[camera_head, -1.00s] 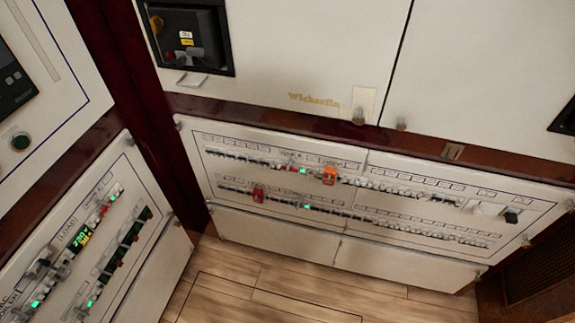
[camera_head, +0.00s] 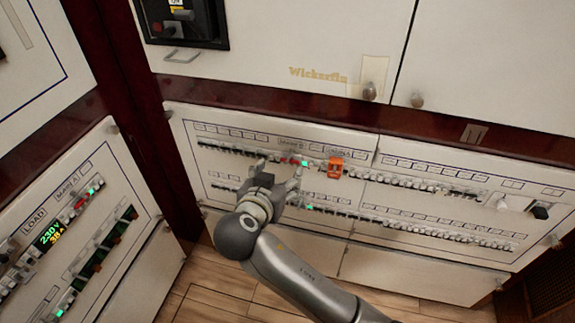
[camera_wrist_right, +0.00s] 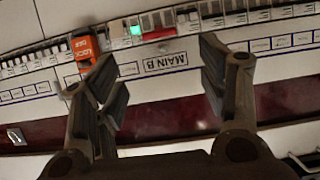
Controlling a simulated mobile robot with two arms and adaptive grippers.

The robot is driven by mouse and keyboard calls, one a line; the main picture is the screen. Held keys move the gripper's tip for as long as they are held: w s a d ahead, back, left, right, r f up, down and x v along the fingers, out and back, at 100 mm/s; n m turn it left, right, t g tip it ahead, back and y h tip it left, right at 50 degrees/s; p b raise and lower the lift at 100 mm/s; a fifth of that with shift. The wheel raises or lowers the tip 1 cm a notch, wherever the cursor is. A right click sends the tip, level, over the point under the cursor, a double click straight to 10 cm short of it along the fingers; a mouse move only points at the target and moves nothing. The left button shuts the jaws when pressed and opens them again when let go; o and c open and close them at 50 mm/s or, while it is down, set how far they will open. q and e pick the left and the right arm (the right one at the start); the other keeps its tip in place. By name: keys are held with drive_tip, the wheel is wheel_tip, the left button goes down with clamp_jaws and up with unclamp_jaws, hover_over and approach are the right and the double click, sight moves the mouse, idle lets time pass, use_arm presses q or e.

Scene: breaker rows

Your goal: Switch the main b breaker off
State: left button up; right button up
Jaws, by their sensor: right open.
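The main b breaker (camera_head: 290,160) is a red switch in the upper row of the white panel, with a lit green lamp (camera_head: 304,163) to its right. In the right wrist view, where the lettering is upside down, the red breaker (camera_wrist_right: 158,35) sits beside its "MAIN B" label (camera_wrist_right: 165,62). My right gripper (camera_head: 280,170) is open and empty in front of the panel, its fingers spread to either side of the breaker. Both fingers (camera_wrist_right: 160,80) also show in the wrist view, apart from the red switch. My left gripper is not in view.
An orange lockout (camera_head: 335,167) marked "LOCK" in the wrist view sits on the same row, right of the green lamp. White breakers line both rows. Another panel (camera_head: 75,225) stands at the left. My right arm covers part of the lower row.

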sight(287, 161)
drive_tip(key=x, duration=0.8)
drive_tip(key=shift+w+f+b, duration=0.15)
drive_tip(key=shift+f+b, duration=0.05)
drive_tip(key=shift+b, duration=0.15)
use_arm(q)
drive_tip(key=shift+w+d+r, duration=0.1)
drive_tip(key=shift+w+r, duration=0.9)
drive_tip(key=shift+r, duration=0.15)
use_arm(e)
drive_tip(key=shift+w+d+f, duration=0.1)
drive_tip(key=shift+w+f, duration=0.05)
drive_tip(key=shift+w, duration=0.1)
drive_tip(key=c, duration=1)
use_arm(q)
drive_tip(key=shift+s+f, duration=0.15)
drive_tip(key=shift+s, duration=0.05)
